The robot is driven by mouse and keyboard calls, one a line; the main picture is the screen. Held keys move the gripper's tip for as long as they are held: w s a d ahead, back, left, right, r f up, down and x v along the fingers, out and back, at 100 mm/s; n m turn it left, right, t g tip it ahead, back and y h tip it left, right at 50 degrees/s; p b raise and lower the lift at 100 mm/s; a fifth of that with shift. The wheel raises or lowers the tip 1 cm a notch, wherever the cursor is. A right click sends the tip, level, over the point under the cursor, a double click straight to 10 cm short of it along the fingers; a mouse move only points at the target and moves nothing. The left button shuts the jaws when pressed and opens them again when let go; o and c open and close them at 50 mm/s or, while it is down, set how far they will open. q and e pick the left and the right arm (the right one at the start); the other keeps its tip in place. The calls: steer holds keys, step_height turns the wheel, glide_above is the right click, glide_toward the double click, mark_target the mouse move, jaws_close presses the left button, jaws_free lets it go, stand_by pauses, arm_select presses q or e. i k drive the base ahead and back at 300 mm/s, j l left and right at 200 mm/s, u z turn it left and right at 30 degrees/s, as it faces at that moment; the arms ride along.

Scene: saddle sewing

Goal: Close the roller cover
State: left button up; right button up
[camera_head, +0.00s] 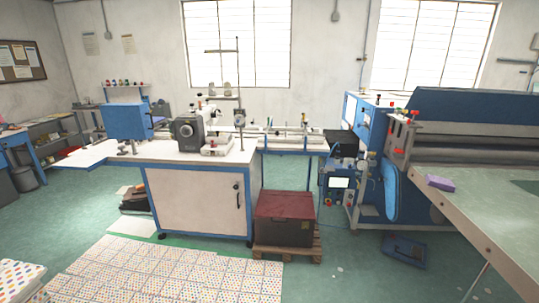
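A large roller machine stands at the right. A long dark blue cover (470,105) lies along its top. Grey horizontal roller parts (470,143) show below the cover's front edge, so the front is at least partly exposed. I cannot tell from here how far the cover is raised. The machine's right end is cut off by the picture edge. Neither of my grippers is in view.
A grey-green table (480,205) with a purple block (440,183) extends in front of the machine. A sewing workbench (195,190) stands in the middle, beside a dark red-topped crate (284,217) on a pallet. Green floor is open at front centre-right.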

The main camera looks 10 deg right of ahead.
mark_target(449, 104)
steer(key=i+z, duration=1)
steer(key=i, duration=0.15)
steer(key=i+j+z, duration=0.1)
steer(key=i+z, duration=0.25)
steer(key=i, duration=0.15)
steer(key=i+z, duration=0.45)
steer(key=i, duration=1.35)
